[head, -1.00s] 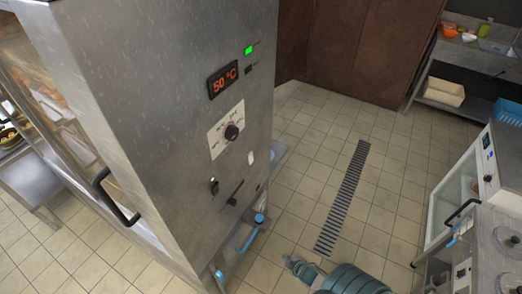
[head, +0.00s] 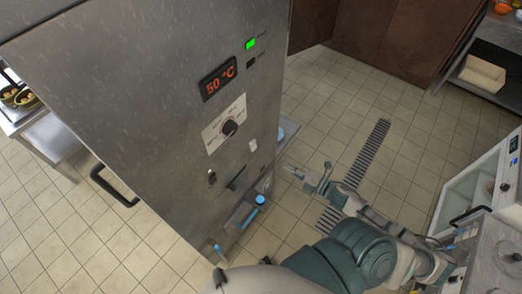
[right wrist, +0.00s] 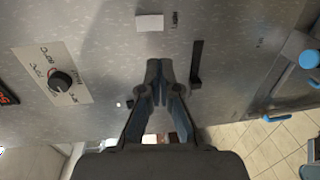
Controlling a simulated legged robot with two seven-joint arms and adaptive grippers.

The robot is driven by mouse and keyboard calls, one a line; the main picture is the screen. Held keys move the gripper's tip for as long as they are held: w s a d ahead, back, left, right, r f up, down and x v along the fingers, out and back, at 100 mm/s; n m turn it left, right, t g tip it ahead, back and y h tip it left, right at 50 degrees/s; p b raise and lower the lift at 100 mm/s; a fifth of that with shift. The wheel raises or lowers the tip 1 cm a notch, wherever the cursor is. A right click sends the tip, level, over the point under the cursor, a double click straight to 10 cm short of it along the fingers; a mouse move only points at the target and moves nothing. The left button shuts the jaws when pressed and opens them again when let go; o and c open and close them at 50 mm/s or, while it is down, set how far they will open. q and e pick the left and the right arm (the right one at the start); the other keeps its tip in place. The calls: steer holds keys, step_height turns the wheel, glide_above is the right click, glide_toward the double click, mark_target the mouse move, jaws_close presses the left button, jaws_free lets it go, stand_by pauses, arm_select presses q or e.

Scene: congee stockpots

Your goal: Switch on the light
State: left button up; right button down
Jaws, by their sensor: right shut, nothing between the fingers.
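The tall steel cabinet (head: 150,110) fills the left and middle of the head view. On its front is a small white switch (head: 252,145), below and right of the dial. In the right wrist view the white switch (right wrist: 149,22) shows near the top edge, with small lettering beside it that I cannot read surely. My right gripper (head: 308,173) is right of the cabinet face in the head view, apart from the switch. In the right wrist view my right gripper (right wrist: 157,80) is shut and empty, its tips below the switch in the picture. My left gripper is out of view.
The panel holds a knob (head: 229,128), a red 50 °C display (head: 218,78), a lit green indicator (head: 250,44) and a black lever (head: 236,178). A blue-ended valve handle (head: 250,216) juts out low. A white appliance (head: 480,185) stands right; tiled floor lies between.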

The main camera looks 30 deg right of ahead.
mark_target(253, 145)
steer(key=p+x, duration=0.1)
steer(key=x, duration=1.3)
steer(key=shift+d, duration=0.2)
steer(key=shift+w+f, duration=0.1)
steer(key=shift+w+a+t+b, duration=0.1)
steer(key=shift+w+t+b, duration=0.2)
steer(key=shift+b, duration=0.35)
steer(key=shift+f, duration=0.1)
